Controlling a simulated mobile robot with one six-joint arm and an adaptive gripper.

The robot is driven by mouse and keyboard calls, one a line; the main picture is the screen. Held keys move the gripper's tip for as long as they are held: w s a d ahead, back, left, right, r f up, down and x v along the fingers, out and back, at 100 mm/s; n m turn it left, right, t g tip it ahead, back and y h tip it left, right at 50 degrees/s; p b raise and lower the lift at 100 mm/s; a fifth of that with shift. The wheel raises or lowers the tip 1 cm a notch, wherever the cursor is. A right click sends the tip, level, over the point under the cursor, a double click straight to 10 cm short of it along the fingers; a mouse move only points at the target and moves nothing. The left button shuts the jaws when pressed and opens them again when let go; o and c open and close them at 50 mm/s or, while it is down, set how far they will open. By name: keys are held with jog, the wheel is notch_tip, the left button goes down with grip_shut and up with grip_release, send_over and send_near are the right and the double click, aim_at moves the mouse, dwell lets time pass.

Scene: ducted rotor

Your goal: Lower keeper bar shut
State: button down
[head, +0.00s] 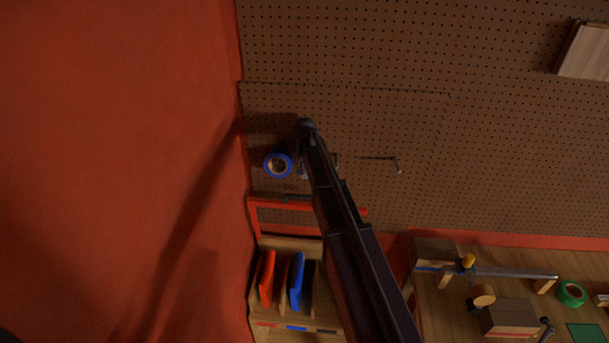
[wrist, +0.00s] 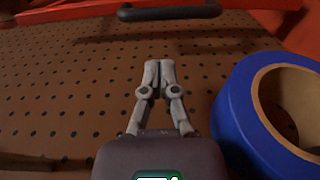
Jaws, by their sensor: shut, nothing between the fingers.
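A red bar (head: 270,204) with a dark handle (head: 290,197) runs across above the rack at lower left in the head view; it looks like the keeper bar. My arm covers part of it. In the wrist view the black handle (wrist: 168,12) lies at the top, beyond my fingertips and apart from them. My gripper (wrist: 158,72) is shut and empty in front of the pegboard. In the head view my gripper (head: 303,170) is mostly hidden by my arm, just above the bar.
A blue tape roll (wrist: 232,110) hangs close to the right of my gripper in the wrist view; in the head view the tape roll (head: 268,165) is left of it. A rack (head: 270,320) with red and blue items stands below. A workbench (head: 440,310) is at right.

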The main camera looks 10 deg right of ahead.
jog(key=shift+w+f+b, duration=0.1)
jog(key=shift+f+b, duration=3.2)
jog(key=shift+f, duration=0.3)
jog(key=shift+a, duration=0.1)
